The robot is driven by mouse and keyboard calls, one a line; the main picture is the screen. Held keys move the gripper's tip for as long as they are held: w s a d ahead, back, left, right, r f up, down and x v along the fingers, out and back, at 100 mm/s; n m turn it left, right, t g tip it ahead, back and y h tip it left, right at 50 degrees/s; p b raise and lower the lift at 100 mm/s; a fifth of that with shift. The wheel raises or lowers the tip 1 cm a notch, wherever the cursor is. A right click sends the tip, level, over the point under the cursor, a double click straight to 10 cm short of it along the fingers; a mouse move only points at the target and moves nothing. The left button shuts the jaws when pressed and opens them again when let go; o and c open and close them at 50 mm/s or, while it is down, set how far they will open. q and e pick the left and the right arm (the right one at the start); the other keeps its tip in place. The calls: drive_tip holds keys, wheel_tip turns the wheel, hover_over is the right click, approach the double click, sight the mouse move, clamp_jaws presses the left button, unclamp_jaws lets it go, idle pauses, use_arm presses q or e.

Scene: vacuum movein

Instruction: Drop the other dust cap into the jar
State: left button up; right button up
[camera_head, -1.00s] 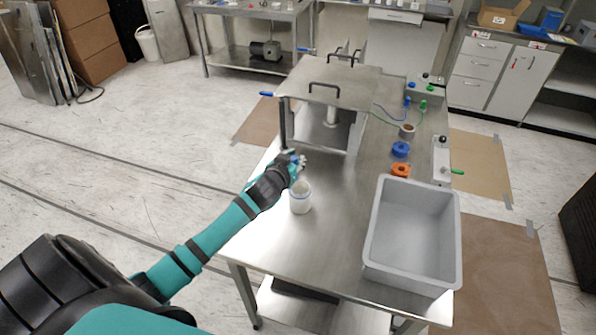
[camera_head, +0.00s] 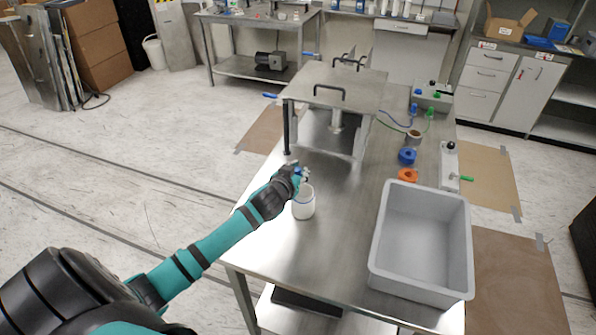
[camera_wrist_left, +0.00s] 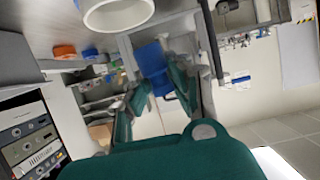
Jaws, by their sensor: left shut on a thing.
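The white jar (camera_head: 303,207) stands upright on the steel table, just left of the grey bin. Its open mouth (camera_wrist_left: 117,14) shows at the top of the left wrist view. My left gripper (camera_head: 301,174) is right above the jar's back rim, tilted toward it. In the left wrist view, the teal fingers (camera_wrist_left: 160,95) are shut on a blue dust cap (camera_wrist_left: 151,59). The cap is outside the jar, beside and apart from its mouth in that view. My right gripper is out of view.
A large grey bin (camera_head: 383,240) fills the table's front right. A steel chamber (camera_head: 333,90) with a handled lid stands behind the jar. A blue ring (camera_head: 407,156) and an orange ring (camera_head: 408,175) lie behind the bin. The table left of the bin is mostly clear.

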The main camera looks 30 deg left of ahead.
use_arm(q)
drive_tip(key=o, duration=0.8)
drive_tip(key=shift+o, duration=0.2)
drive_tip(key=v, duration=1.2)
